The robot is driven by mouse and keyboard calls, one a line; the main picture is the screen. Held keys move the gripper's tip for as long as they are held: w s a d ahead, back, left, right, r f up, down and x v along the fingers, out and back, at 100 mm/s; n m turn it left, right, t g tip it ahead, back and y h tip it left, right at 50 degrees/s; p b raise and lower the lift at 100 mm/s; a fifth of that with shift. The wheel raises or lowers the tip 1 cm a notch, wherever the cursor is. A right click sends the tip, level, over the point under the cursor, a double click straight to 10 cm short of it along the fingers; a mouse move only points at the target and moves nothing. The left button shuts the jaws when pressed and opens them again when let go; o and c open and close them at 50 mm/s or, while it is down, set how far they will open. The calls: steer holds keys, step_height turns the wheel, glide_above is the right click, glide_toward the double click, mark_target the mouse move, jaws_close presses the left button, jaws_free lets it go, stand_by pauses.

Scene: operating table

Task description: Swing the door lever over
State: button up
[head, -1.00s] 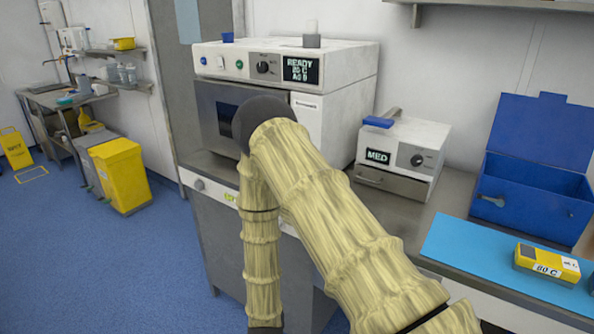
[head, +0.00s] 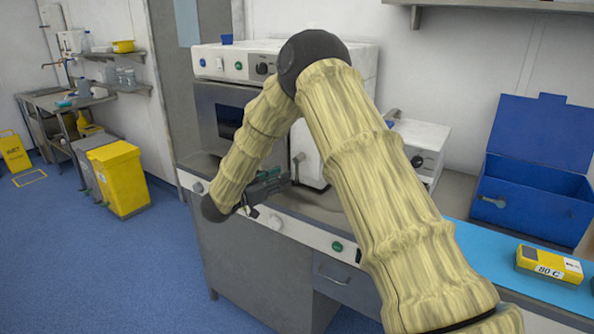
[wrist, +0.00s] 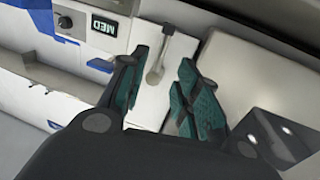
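The door lever is a short metallic handle with a rounded end. It shows in the wrist view (wrist: 164,52) between my gripper's fingers, and in the head view (head: 297,162) upright against the machine's white front panel. The machine (head: 215,62) is a white and grey benchtop unit, with its dark-windowed door (head: 222,93) at the left, partly hidden by my arm. My gripper (head: 280,182) is open in front of the panel. In the wrist view its teal-padded fingers (wrist: 163,60) stand apart on either side of the lever, with no clear contact.
A smaller white unit (head: 425,131), labelled MED in the wrist view, stands to the right, partly behind my arm. A blue open box (head: 525,207), a light-blue mat (head: 475,245) and a yellow 80 C device (head: 548,263) lie farther right. Bare counter lies below the panel.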

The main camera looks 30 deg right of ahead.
mark_target(297, 177)
steer(key=d, duration=0.2)
steer(key=w+d, duration=0.1)
steer(key=d, duration=0.2)
steer(key=d+p, duration=0.1)
steer(key=d, duration=0.2)
steer(key=shift+w, duration=0.3)
jaws_close()
